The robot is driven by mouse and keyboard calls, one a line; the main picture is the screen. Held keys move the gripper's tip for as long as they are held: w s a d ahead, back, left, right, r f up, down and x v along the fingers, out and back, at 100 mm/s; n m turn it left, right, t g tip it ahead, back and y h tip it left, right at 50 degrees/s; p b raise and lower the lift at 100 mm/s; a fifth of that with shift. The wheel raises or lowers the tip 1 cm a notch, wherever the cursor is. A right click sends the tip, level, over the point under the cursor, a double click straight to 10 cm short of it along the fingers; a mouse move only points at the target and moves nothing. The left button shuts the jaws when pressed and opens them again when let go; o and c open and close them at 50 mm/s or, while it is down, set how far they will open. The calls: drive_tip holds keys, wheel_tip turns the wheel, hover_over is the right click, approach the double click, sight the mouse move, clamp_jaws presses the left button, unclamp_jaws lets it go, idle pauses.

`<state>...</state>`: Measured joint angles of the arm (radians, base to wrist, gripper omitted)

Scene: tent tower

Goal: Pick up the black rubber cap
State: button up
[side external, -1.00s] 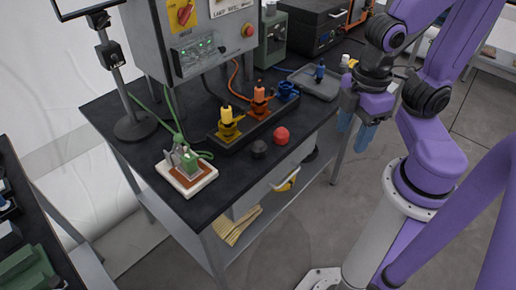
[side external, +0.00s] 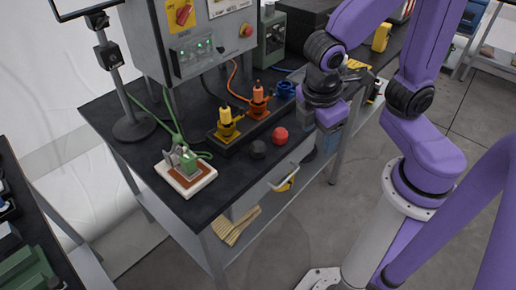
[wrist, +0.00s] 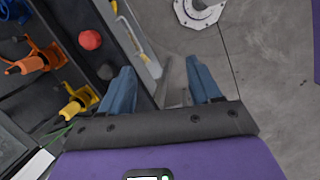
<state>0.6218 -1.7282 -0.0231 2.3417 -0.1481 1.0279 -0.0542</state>
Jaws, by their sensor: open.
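The black rubber cap (side external: 258,149) sits on the dark tabletop near its front edge, just left of a red ball-shaped cap (side external: 280,135). In the wrist view the black cap (wrist: 106,72) lies left of my fingers, close to the left fingertip, with the red cap (wrist: 90,40) beyond it. My gripper (wrist: 160,85) is open and empty, with its two blue fingers apart. In the side view my gripper (side external: 328,140) is at the table's right front edge, to the right of both caps.
A dark block with yellow (side external: 227,125) and orange (side external: 258,100) connectors stands behind the caps. A green connector on a white-edged plate (side external: 186,178) is at the front left. Green and orange cables run up behind.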

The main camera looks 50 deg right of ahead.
drive_tip(key=w+a+f+n+t+h, duration=0.1)
drive_tip(key=w+a+f+n+h, duration=0.2)
drive_tip(key=w+a+f+h, duration=0.35)
drive_tip(key=n+t+h, duration=0.3)
drive_tip(key=n+h, duration=0.1)
approach(256, 150)
drive_tip(key=x, duration=0.5)
drive_tip(key=shift+d+f, duration=0.1)
drive_tip(key=shift+f, duration=0.1)
drive_tip(key=shift+y, duration=0.25)
drive_tip(key=shift+r+x, duration=0.1)
drive_tip(key=shift+x, duration=1.2)
drive_tip(key=shift+r+x, duration=0.15)
drive_tip(key=shift+x, duration=1.15)
drive_tip(key=shift+w, duration=0.1)
drive_tip(key=shift+c, duration=0.4)
drive_tip(key=c, duration=0.7)
